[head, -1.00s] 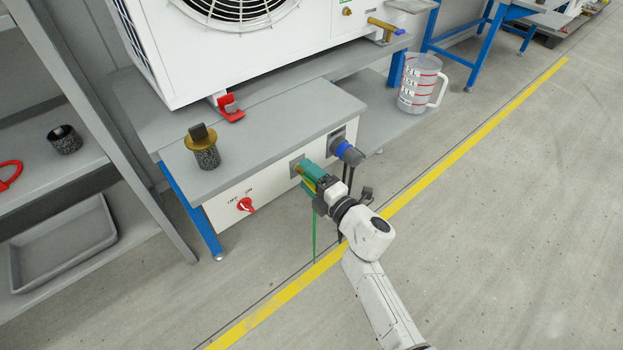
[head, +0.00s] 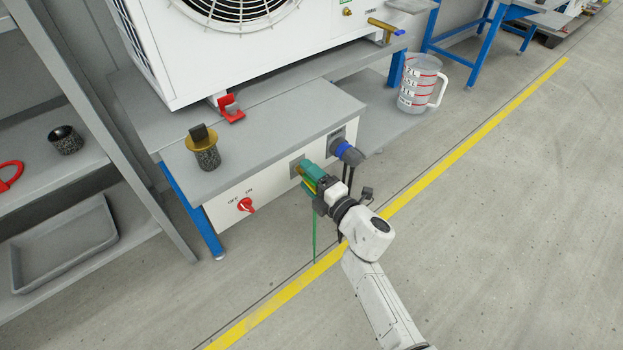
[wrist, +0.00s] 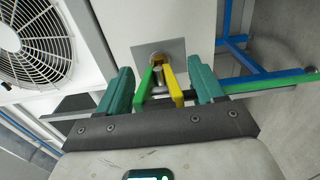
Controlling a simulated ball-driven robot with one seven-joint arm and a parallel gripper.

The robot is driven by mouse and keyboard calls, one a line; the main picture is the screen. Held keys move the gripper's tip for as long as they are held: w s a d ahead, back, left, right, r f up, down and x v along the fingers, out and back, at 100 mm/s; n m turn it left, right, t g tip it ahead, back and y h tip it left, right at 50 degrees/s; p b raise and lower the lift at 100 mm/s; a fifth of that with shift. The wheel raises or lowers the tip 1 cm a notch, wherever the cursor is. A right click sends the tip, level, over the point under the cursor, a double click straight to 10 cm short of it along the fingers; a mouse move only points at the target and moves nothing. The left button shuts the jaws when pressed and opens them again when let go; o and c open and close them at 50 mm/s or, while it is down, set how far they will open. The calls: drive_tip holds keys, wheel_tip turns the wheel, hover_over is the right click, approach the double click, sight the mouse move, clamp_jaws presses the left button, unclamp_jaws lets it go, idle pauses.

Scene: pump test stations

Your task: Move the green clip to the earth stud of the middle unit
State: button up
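The green clip (wrist: 146,88), with one green and one yellow jaw, sits between my gripper's fingers. Its jaw tips meet the brass earth stud (wrist: 159,58) and appear to be around it. The stud stands on a square grey plate (wrist: 176,47) on the front of the unit's white panel (head: 270,187). My gripper (wrist: 161,84) has teal fingers spread on either side of the clip, with a visible gap on the right. In the head view my gripper (head: 311,177) is close to the panel and largely hides the clip and stud. A green cable (head: 314,238) hangs below.
A blue-ringed grey connector (head: 348,153) is right beside my gripper. A red switch (head: 245,205) is left on the panel. A measuring jug (head: 420,84) stands right. The floor in front is clear.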

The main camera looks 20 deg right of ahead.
clamp_jaws()
drive_tip(key=shift+p+v, duration=1.35)
drive_tip(key=shift+v, duration=1.6)
drive_tip(key=shift+s+d, duration=0.1)
drive_tip(key=shift+s, duration=0.05)
drive_tip(key=s+a+r+m+h, duration=0.1)
drive_tip(key=s+h, duration=0.4)
drive_tip(key=s, duration=0.5)
drive_tip(key=shift+s+a+r+m+t+h, duration=0.2)
drive_tip(key=shift+r+m+t+h, duration=0.15)
drive_tip(key=shift+r+m, duration=0.75)
drive_tip(key=shift+f, duration=0.25)
